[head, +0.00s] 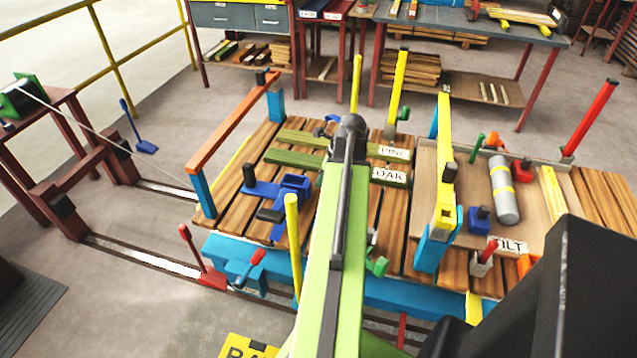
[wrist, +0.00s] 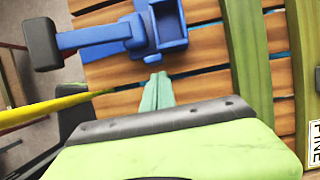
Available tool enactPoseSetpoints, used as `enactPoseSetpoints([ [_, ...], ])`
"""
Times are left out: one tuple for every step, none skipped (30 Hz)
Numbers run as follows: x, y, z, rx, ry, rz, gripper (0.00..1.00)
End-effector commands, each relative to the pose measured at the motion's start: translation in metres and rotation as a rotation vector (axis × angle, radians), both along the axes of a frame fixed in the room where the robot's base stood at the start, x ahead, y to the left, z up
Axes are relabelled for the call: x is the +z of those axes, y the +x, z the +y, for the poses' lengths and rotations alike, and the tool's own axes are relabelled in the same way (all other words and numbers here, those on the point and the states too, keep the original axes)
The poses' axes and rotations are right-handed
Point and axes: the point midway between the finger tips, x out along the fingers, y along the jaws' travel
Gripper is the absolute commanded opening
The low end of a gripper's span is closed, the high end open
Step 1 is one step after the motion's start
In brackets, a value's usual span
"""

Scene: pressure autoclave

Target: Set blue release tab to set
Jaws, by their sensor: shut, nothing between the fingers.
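A blue fitting with a small open box (head: 295,187) and a flat arm stands on the slatted wooden deck left of my arm. A dark upright knob (head: 250,175) rises at the arm's left end. I cannot tell which part is the release tab. My gripper (wrist: 157,80) is shut and empty, its tips just below the box in the wrist view. In the head view my arm hides the gripper.
Two green boards (head: 297,158) lie behind the fitting, near PINE and OAK labels (head: 390,176). A yellow post (head: 293,225) stands in front of it. A yellow upright (head: 446,155) and a grey cylinder (head: 503,190) are to the right. An orange rail (head: 235,120) is at the left.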

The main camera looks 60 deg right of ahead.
Motion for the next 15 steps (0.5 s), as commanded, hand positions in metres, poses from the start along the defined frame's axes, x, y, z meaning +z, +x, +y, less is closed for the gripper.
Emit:
enactPoseSetpoints([
  [0.001,0.000,0.000,0.000,0.000,0.000,0.00],
  [0.001,0.000,0.000,-0.001,0.000,0.000,0.00],
  [0.000,0.000,0.000,-0.001,0.000,0.000,0.00],
  [0.000,-0.001,0.000,-0.001,0.000,0.000,0.00],
  [0.000,-0.001,0.000,-0.001,0.000,0.000,0.00],
  [0.000,-0.001,0.000,-0.001,0.000,0.000,0.00],
  [0.000,-0.001,0.000,-0.001,0.000,0.000,0.00],
  [0.000,-0.001,0.000,-0.001,0.000,0.000,0.00],
  [0.001,-0.001,0.000,-0.001,0.000,0.000,0.00],
  [0.002,-0.001,0.000,0.000,0.000,0.000,0.00],
  [0.004,-0.001,0.000,0.000,0.000,0.000,0.00],
  [0.007,-0.001,0.000,0.000,0.000,0.000,0.00],
  [0.010,-0.001,0.000,0.001,0.000,0.000,0.00],
  [0.014,-0.002,0.000,0.000,0.000,0.000,0.00],
  [0.020,-0.002,-0.001,0.001,0.000,0.000,0.00],
])
